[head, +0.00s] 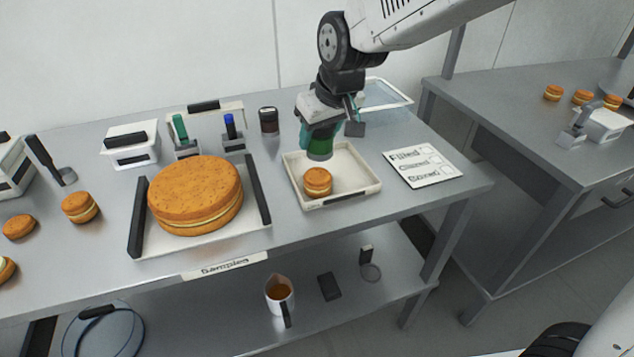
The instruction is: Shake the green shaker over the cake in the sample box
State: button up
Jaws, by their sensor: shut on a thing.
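The green shaker (320,145) is held in my gripper (334,122), its jaws shut around it. The shaker is tilted, with its grey end pointing down. It hangs over the white sample box (350,187), which stands on the right part of the grey table. A small round orange-brown cake (318,181) with a pale filling line sits in the box near its front left. The shaker's grey end is just above and behind the cake in the picture, and a small gap seems to separate them.
A large filled cake (195,193) lies on a white tray (245,240) with black handles. A checklist card (421,165) lies right of the box. Small cakes sit at left.

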jog(key=shift+a, duration=0.65)
jog(key=shift+d, duration=0.95)
jog(key=shift+r, duration=0.1)
dwell(0.6)
jog(key=shift+r, duration=2.4)
